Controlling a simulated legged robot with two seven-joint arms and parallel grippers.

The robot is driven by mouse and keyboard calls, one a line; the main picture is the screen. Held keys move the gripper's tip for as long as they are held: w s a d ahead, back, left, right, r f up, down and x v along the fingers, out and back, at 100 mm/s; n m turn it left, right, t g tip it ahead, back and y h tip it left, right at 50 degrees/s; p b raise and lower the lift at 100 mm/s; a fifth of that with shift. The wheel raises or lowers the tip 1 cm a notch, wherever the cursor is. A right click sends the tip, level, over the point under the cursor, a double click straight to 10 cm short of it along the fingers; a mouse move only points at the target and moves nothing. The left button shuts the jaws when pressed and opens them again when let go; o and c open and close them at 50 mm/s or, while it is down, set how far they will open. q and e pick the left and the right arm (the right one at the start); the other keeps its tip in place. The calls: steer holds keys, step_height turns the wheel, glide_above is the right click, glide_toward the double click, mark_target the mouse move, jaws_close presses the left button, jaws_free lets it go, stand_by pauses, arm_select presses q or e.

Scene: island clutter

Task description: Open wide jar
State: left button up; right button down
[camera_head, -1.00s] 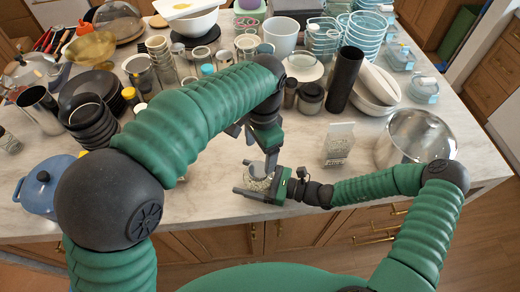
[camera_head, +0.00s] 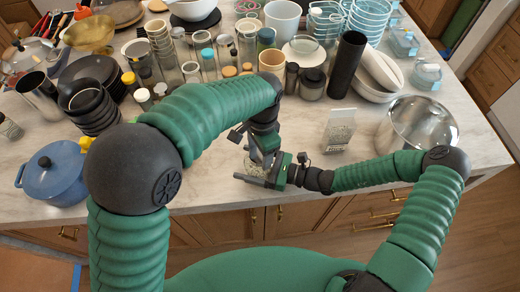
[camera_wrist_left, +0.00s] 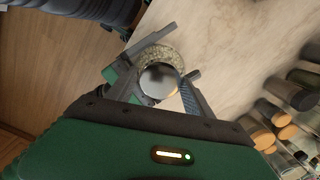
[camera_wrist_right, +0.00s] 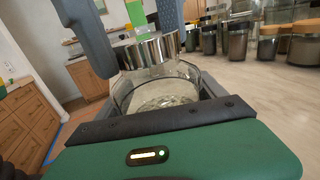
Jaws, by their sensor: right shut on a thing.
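The wide jar is clear glass with pale grainy contents; its open rim and body show in the right wrist view (camera_wrist_right: 160,90). My right gripper (camera_head: 256,172) is shut around the jar body near the counter's front edge. The metal lid (camera_wrist_right: 150,50) appears just above the rim, with a gap between them. In the head view my left gripper and arm partly hide the jar.
A white grater-like box (camera_head: 340,130) and a steel pot (camera_head: 418,122) stand right of the grippers. A blue pot (camera_head: 52,175) is at left. Many jars, bowls and cups crowd the back. The counter's front strip (camera_head: 205,185) is clear.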

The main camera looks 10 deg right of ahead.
arm_select(q)
steer(key=c, duration=0.7)
steer(key=o, duration=1.5)
step_height(320, 180, up, 8)
steer(key=shift+d+f, duration=0.1)
steer(key=shift+d, duration=0.05)
steer(key=shift+c, duration=0.5)
step_height(320, 180, down, 8)
steer(key=shift+r, duration=0.1)
steer(key=c, duration=1.5)
steer(key=shift+o, duration=0.2)
steer(key=n, duration=0.3)
